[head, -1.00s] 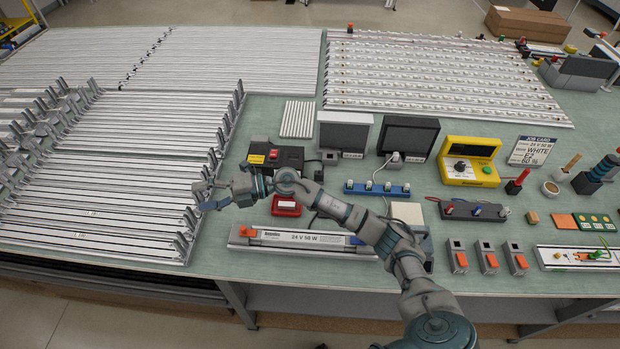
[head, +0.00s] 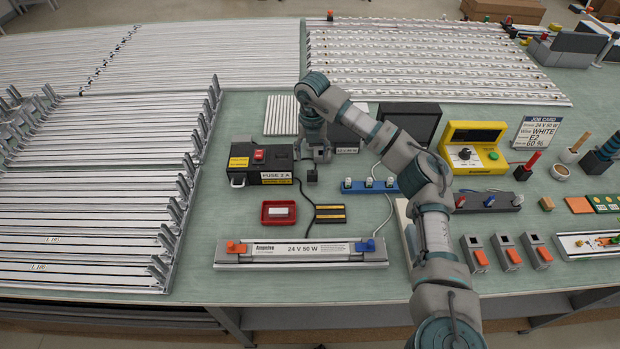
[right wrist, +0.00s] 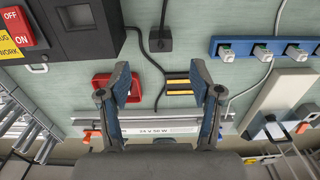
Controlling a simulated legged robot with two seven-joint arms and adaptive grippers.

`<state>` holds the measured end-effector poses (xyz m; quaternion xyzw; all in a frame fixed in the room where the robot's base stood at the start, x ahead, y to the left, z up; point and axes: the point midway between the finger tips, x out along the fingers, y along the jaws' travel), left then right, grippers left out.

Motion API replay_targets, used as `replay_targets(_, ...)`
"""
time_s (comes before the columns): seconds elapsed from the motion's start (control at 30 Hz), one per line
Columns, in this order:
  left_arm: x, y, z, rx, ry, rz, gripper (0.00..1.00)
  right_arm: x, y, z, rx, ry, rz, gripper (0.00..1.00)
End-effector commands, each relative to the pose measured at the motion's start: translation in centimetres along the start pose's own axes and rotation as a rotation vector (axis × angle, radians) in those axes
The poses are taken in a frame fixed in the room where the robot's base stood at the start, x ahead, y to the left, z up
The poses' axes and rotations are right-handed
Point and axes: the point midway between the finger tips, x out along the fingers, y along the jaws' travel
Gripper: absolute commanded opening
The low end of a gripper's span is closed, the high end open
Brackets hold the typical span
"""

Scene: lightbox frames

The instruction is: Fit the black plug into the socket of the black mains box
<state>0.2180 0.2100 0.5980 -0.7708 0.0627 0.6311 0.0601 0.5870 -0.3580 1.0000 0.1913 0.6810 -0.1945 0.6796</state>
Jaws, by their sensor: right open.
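The black mains box (head: 262,162) stands on the bench left of centre, with a red switch and a "FUSE 2 A" label; it also shows at the top left of the right wrist view (right wrist: 100,42). In the right wrist view the plug (right wrist: 160,44) has a cord running up. My right gripper (head: 317,157) hangs beside the box's right side, near the plug. Its fingers (right wrist: 162,85) are apart and empty. My left gripper is out of view.
A red tray (head: 278,212), a black-and-yellow block (head: 330,214) and a long light fixture (head: 300,252) lie in front. A blue socket strip (head: 370,185) is on the right. A black cable (right wrist: 150,58) runs from the box.

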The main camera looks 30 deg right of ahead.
Motion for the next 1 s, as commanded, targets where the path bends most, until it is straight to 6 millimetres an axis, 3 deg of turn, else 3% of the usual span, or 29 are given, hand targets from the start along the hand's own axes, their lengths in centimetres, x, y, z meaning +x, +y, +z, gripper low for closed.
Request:
replay_targets(0.1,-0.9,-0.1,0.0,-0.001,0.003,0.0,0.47,2.5,0.0,-0.1,0.0,0.002,-0.001,0.65)
replay_targets(0.37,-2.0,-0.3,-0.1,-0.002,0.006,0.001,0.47,4.6,0.3,-0.3,-0.002,-0.001,-0.001,0.65)
replay_targets(0.63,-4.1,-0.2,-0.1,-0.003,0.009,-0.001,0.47,8.8,0.1,-0.3,-0.002,0.001,0.0,0.65)
replay_targets(0.93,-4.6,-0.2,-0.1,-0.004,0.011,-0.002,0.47,9.4,0.1,-0.3,-0.002,0.0,0.002,0.65)
replay_targets(0.97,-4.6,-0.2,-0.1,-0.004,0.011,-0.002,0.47,9.4,0.1,-0.3,-0.002,0.0,0.002,0.62)
replay_targets(1.0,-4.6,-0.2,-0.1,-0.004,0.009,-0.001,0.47,9.4,0.1,-0.2,-0.002,0.0,0.002,0.52)
